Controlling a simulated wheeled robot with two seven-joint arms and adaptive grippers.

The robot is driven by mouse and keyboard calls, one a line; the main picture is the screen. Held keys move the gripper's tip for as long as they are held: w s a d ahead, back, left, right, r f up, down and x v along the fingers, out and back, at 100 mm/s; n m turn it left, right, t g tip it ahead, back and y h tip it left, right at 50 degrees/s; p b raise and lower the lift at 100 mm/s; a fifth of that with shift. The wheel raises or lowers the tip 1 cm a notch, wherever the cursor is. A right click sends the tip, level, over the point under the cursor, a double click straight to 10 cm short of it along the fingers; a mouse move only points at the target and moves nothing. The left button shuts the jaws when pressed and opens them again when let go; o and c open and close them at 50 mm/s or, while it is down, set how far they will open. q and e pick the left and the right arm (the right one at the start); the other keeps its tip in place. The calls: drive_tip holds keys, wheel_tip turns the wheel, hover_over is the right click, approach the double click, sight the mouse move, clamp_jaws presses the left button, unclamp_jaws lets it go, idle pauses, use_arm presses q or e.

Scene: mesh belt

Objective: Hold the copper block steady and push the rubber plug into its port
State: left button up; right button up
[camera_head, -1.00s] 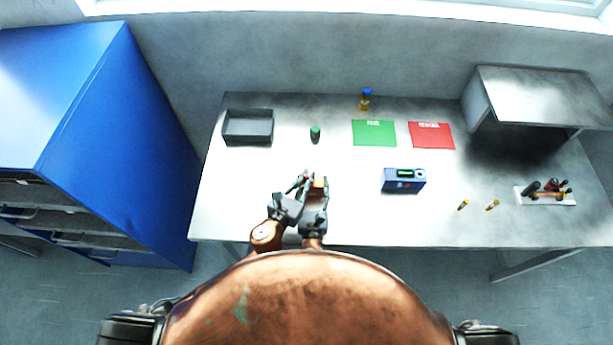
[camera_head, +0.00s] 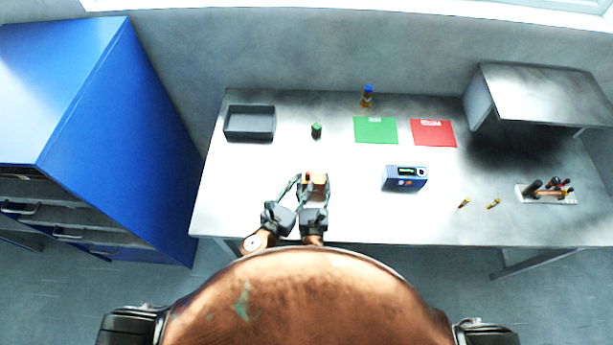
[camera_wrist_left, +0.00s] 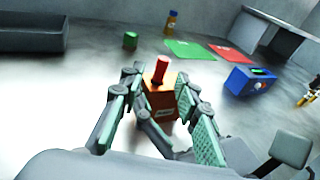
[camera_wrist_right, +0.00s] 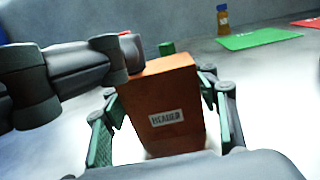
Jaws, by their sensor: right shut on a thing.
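The copper block (camera_head: 319,180) is an orange-brown box with a white label, near the table's front edge; its labelled face fills the right wrist view (camera_wrist_right: 172,110). My right gripper (camera_head: 315,189) is shut on it, a finger on each side. The red rubber plug (camera_wrist_left: 160,71) stands upright at the block's top in the left wrist view. A dark ring shows at its base; I cannot tell how deep it sits. My left gripper (camera_wrist_left: 158,88) is open, its fingers spread apart near the plug and block. In the right wrist view its dark fingers partly hide the plug (camera_wrist_right: 126,34).
A grey tray (camera_head: 226,126), a green cylinder (camera_head: 316,131), a bottle (camera_head: 366,98), a green mat (camera_head: 375,131) and a red mat (camera_head: 433,133) lie farther back. A blue device (camera_head: 404,180) stands to the right, with brass pieces (camera_head: 464,203) and a tool rack (camera_head: 546,194) beyond.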

use_arm(q)
drive_tip(key=v, duration=0.7)
drive_tip(key=shift+s, duration=0.1)
use_arm(e)
drive_tip(key=o, duration=1.4)
drive_tip(key=shift+s, duration=0.1)
